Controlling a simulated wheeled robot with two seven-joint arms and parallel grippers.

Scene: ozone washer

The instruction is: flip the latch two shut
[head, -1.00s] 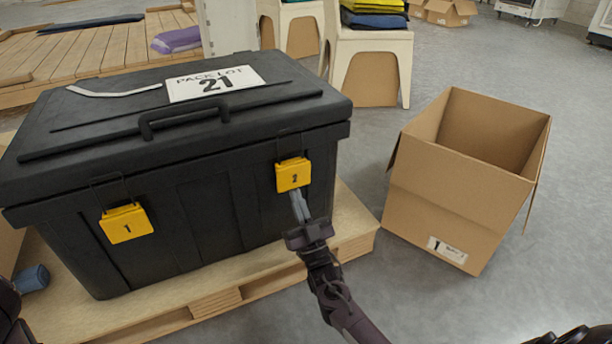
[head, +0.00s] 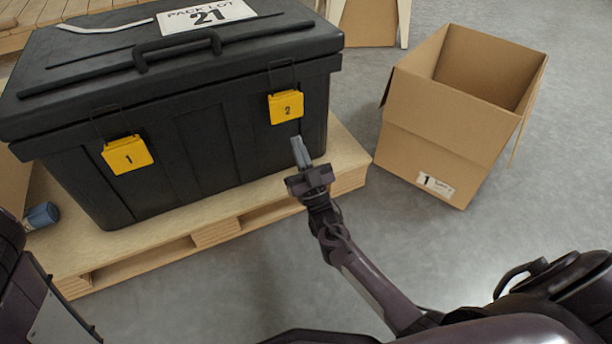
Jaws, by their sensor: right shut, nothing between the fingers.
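The yellow latch two (head: 286,107), marked "2", is on the front right of the black chest (head: 205,122). Its plate lies nearly flat against the chest front, with a thin dark wire loop running up from it to the lid edge. My right gripper (head: 300,151) is just below the latch and apart from it, its fingers together and empty, pointing up toward the chest. The yellow latch one (head: 127,154), marked "1", is on the front left, its lower edge tilted out a little. My left gripper is out of the picture; part of my left arm shows at the lower left.
The chest stands on a wooden pallet (head: 345,160). An open cardboard box (head: 440,150) stands on the floor to the right. A blue cylinder (head: 42,215) lies at the pallet's left. The grey floor in front is clear.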

